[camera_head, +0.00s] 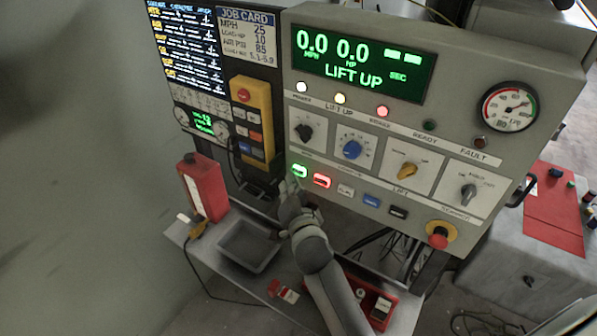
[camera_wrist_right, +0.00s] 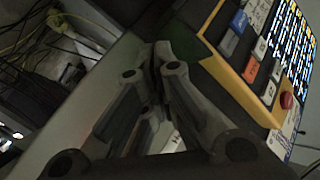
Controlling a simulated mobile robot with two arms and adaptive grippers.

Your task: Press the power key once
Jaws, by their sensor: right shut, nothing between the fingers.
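The grey console (camera_head: 330,121) carries a bottom row of keys. A green lit key (camera_head: 299,170) is at the row's left end, with a red lit key (camera_head: 321,181) to its right. The lettering on these keys is too small to read, so I cannot tell from it which one is power. My right gripper (camera_head: 287,187) is shut and empty, its fingertips just below the green key. I cannot tell whether they touch the panel. In the right wrist view the closed fingers (camera_wrist_right: 158,62) point toward a dark surface, and no lit key shows. My left gripper is not in view.
White, blue and black keys (camera_head: 371,201) continue the row. A red emergency knob (camera_head: 438,238) is at lower right. A yellow pendant (camera_head: 251,110) hangs left of the console. The display (camera_head: 362,62) reads LIFT UP and zeros. A grey tray (camera_head: 248,247) and red case (camera_head: 204,186) are below.

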